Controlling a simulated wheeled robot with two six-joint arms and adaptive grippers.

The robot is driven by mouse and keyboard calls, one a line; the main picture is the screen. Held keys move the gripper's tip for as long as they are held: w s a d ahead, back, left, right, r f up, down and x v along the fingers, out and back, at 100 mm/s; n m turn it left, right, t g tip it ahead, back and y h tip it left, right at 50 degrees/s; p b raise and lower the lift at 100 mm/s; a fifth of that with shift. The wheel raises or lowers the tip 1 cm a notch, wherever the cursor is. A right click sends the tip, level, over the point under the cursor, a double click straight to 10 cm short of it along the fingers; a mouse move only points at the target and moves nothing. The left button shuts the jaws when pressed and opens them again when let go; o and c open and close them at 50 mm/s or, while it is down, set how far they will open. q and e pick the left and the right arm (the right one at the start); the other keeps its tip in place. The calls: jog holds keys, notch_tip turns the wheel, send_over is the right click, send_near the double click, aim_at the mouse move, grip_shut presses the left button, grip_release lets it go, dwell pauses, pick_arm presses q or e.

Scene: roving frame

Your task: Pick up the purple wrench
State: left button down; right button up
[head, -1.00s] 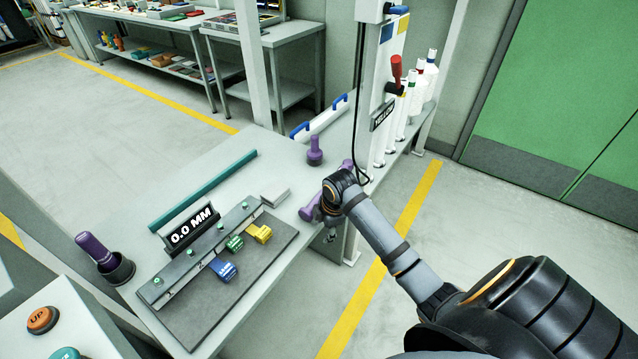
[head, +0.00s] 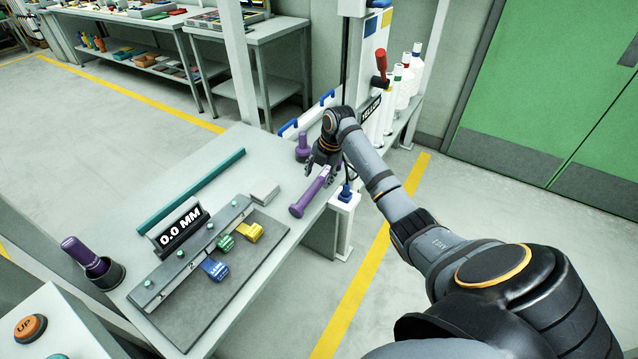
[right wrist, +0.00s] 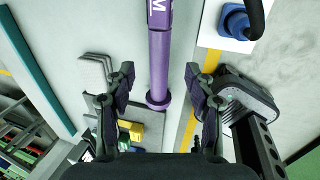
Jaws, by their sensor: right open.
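The purple wrench (head: 308,197) lies on the grey bench near its right edge, its long handle running away from me toward the gripper. My right gripper (head: 323,165) is over its far part and hides that end in the head view. In the right wrist view the purple wrench (right wrist: 160,50) runs lengthwise between the two spread fingers of my right gripper (right wrist: 159,75), with a gap on each side. A pale letter shows on its handle. The right gripper is open and holds nothing. My left gripper is not in view.
A purple knobbed piece (head: 303,147) stands just behind the gripper. A grey block (head: 264,192), a gauge sign (head: 180,228) and coloured blocks lie left. A white post with a blue fitting (head: 345,195) stands right.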

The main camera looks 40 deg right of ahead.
aim_at(314, 187)
jog(key=x, duration=0.6)
jog(key=shift+a+f, duration=0.2)
jog(key=shift+r, duration=0.1)
jog(key=shift+c, duration=0.4)
grip_shut()
